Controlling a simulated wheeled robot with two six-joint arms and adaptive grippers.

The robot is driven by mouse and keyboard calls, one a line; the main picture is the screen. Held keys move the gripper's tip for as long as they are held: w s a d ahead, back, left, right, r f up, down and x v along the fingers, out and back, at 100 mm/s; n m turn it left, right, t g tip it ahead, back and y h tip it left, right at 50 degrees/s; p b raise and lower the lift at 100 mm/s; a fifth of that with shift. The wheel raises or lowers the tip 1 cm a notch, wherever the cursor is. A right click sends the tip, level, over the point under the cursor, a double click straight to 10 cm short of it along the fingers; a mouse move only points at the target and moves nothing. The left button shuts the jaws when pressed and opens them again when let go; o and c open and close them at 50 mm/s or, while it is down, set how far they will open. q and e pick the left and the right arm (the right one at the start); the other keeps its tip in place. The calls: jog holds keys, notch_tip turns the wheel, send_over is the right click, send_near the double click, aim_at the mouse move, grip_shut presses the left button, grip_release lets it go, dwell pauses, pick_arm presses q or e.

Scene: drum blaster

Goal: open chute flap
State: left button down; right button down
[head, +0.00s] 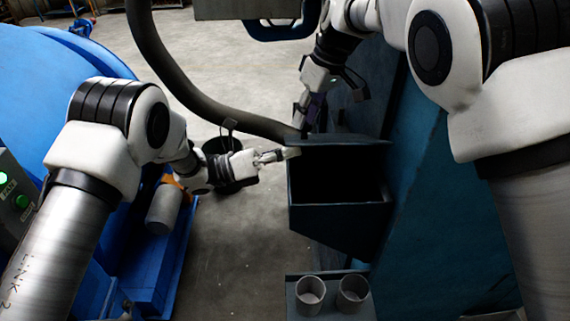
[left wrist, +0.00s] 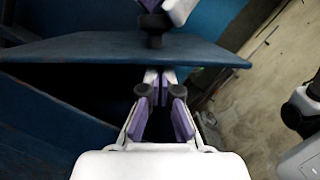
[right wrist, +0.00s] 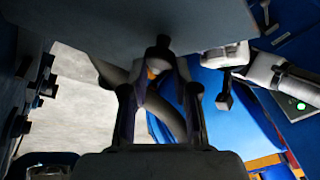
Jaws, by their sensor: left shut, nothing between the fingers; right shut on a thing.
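The chute is a dark blue box (head: 335,222) on the machine's side, with a dark opening at its top. Its flap (head: 345,140) is raised at the far side of the opening and spans the left wrist view as a blue panel (left wrist: 100,48). My right gripper (head: 308,108) is behind the flap, shut on its black knob (right wrist: 162,48). The knob also shows in the left wrist view (left wrist: 153,24). My left gripper (head: 282,155) is shut and empty at the flap's left edge. In the left wrist view its fingertips (left wrist: 160,82) are under the flap, contact unclear.
A thick grey hose (head: 185,85) curves down behind the grippers. A dark bucket (head: 230,165) stands on the floor. Two grey cups (head: 311,292) sit on a shelf below the chute. Blue equipment (head: 175,240) stands left; concrete floor lies between.

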jog(key=shift+w+f, duration=0.1)
jog(key=shift+f, duration=0.05)
pick_arm(q)
jog(key=shift+w+r, duration=0.35)
jog(key=shift+r, duration=0.2)
jog(key=shift+w+a+r, duration=0.1)
jog(key=shift+w+r, duration=0.15)
jog(key=shift+r, duration=0.15)
pick_arm(e)
jog(key=shift+f, duration=0.15)
jog(key=c, duration=1.1)
grip_release()
pick_arm(q)
jog(key=shift+w, duration=0.2)
pick_arm(e)
jog(key=o, duration=0.3)
jog(key=shift+w+f, duration=0.1)
pick_arm(q)
jog(key=shift+w+f, duration=0.25)
pick_arm(e)
jog(key=shift+w, duration=0.25)
pick_arm(q)
jog(key=shift+f, duration=0.15)
pick_arm(e)
jog(key=shift+w, duration=0.15)
